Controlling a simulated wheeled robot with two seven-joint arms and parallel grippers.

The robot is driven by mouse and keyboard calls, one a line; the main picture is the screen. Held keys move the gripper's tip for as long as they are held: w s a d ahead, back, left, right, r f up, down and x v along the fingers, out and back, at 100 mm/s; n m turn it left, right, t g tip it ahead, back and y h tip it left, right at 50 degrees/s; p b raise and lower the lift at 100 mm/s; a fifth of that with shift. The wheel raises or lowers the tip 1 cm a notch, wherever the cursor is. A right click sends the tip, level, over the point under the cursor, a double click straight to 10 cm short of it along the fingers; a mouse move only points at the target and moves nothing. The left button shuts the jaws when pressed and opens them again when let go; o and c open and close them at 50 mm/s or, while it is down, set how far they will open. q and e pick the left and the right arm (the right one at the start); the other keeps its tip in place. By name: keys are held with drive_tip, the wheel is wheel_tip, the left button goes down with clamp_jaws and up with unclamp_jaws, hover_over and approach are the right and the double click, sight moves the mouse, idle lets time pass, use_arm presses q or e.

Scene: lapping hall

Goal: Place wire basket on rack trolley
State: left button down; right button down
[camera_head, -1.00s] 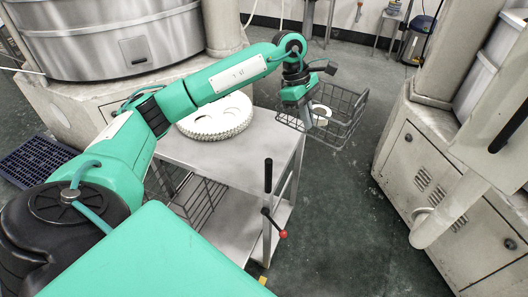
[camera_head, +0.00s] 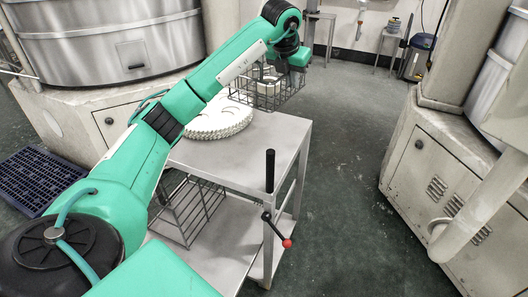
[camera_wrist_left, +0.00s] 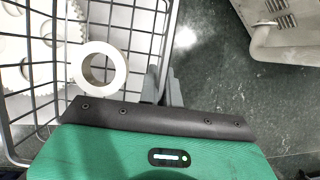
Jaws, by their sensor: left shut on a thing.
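The grey wire basket (camera_head: 268,93) hangs in the air above the far end of a grey metal trolley (camera_head: 256,146) in the head view. My left gripper (camera_head: 290,66) is shut on the basket's wall, with its fingertips partly hidden. In the left wrist view the gripper fingers (camera_wrist_left: 163,88) close on the wire wall of the basket (camera_wrist_left: 130,18), and a white ring (camera_wrist_left: 99,68) shows within its outline. The trolley has a top plate and a lower shelf (camera_head: 215,250). My right gripper is out of view.
A stack of white toothed discs (camera_head: 218,120) sits on the trolley top. A second wire basket (camera_head: 187,210) stands on the lower shelf. A beige machine cabinet (camera_head: 437,190) stands right, across open floor.

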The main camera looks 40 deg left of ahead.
use_arm(q)
drive_tip(key=shift+w+a+n+y+b, duration=0.15)
drive_tip(key=shift+a+n+y+b, duration=0.3)
drive_tip(key=shift+n, duration=0.35)
drive_tip(key=shift+a+f, duration=0.15)
drive_tip(key=shift+f, duration=0.15)
hover_over(285, 148)
wheel_tip(285, 148, down, 14)
drive_tip(key=shift+f, duration=2.6)
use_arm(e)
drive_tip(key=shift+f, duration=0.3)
use_arm(q)
drive_tip(key=c, duration=2)
unclamp_jaws()
drive_tip(key=shift+f, duration=0.15)
drive_tip(key=shift+c, duration=0.2)
drive_tip(key=o, duration=0.4)
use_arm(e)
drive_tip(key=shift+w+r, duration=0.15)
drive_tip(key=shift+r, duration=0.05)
